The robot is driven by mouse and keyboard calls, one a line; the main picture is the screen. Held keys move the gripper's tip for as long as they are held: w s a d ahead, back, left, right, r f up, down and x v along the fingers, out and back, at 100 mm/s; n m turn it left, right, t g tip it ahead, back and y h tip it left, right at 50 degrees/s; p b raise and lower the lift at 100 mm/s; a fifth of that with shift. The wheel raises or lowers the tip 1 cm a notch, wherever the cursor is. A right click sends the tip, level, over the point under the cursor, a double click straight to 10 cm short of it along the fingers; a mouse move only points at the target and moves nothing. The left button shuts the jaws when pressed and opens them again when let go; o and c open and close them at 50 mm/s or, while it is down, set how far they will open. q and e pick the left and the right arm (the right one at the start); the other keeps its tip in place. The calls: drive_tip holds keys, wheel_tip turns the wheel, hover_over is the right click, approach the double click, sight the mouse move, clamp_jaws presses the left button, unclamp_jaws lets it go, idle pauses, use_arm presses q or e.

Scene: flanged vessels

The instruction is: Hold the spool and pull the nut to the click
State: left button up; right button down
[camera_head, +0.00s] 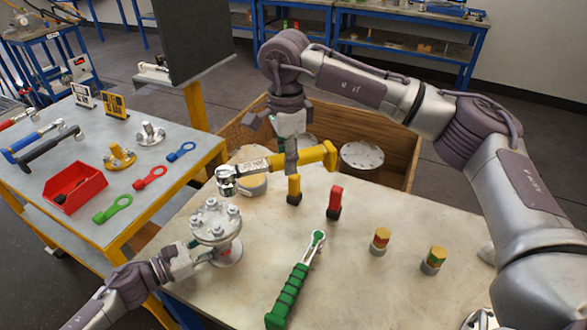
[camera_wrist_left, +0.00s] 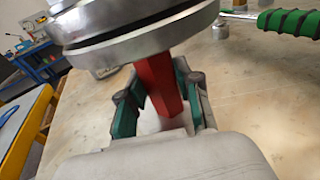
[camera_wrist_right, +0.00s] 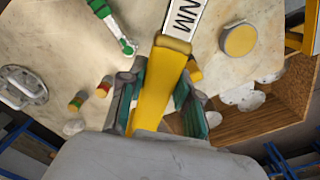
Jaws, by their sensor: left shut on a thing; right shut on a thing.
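The spool (camera_head: 215,224) stands at the table's left edge, its round grey flange on top carrying several bolts and nuts. My left gripper (camera_head: 207,253) is shut on the spool's red neck (camera_wrist_left: 168,90), below the flange discs (camera_wrist_left: 140,35). My right gripper (camera_head: 291,158) is shut on the yellow handle of a torque wrench (camera_head: 316,156), also in the right wrist view (camera_wrist_right: 157,85). The wrench lies roughly level, its silver head (camera_head: 228,182) near the flange's far side. Whether the head sits on a nut cannot be told.
A green-handled wrench (camera_head: 290,290) lies on the table (camera_head: 350,285). A yellow post (camera_head: 294,190), a red post (camera_head: 334,203) and two small coloured pieces stand to the right. A wooden crate (camera_head: 400,155) is behind. The side table (camera_head: 85,165) holds a red bin (camera_head: 77,186) and tools.

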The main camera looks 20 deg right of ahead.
use_arm(q)
drive_tip(key=shift+w, duration=0.1)
use_arm(e)
drive_tip(key=shift+f, duration=2)
drive_tip(key=shift+f, duration=0.3)
drive_tip(key=shift+f, duration=0.95)
drive_tip(key=shift+m, duration=0.5)
drive_tip(key=shift+s+r, duration=0.2)
drive_tip(key=shift+r, duration=0.65)
drive_tip(key=shift+s+r, duration=0.15)
drive_tip(key=shift+r, duration=0.65)
drive_tip(key=shift+s+r, duration=0.2)
drive_tip(key=shift+r, duration=0.65)
use_arm(q)
drive_tip(key=o, duration=1.1)
